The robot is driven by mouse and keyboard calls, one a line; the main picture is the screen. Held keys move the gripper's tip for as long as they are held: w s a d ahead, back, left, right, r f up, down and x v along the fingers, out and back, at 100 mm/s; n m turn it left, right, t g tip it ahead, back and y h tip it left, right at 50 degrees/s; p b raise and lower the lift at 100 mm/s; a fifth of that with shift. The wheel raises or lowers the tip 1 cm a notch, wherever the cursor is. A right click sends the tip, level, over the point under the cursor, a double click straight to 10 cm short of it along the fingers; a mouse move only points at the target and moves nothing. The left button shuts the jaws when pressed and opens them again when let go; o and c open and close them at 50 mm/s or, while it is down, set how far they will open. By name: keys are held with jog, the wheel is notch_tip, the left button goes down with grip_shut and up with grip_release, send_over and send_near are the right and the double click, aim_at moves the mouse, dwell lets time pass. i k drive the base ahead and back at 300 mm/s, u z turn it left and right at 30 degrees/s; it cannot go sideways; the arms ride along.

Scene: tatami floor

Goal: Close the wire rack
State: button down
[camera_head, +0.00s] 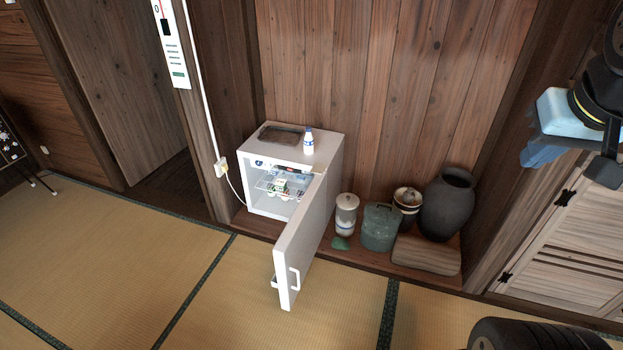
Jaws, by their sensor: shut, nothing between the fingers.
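The wire rack (267,184) is a thin white shelf inside the small white fridge (261,140). Small packages rest on it or beside it. The rack is small in view, and the open door partly hides its right side, so I cannot tell how far it sticks out. The fridge door (300,240) stands wide open toward me, with a white handle (294,278) near its free edge. My gripper (604,170) is at the right edge, high in the picture and far from the fridge. It is shut and empty, and partly cut off.
A milk bottle (308,142) and a dark tray (282,134) sit on the fridge. Jars, a green pot (380,227), a dark vase (447,204) and a wooden block (426,254) stand right of the door. The tatami (200,300) in front is clear.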

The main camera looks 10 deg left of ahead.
aim_at(267, 189)
jog(key=u, duration=0.15)
jog(key=i, duration=1.1)
jog(key=u, duration=0.65)
jog(key=i, duration=0.5)
jog(key=u, duration=0.3)
jog(key=k, duration=0.9)
jog(key=u, duration=0.2)
jog(key=i, duration=0.9)
jog(key=z, duration=0.1)
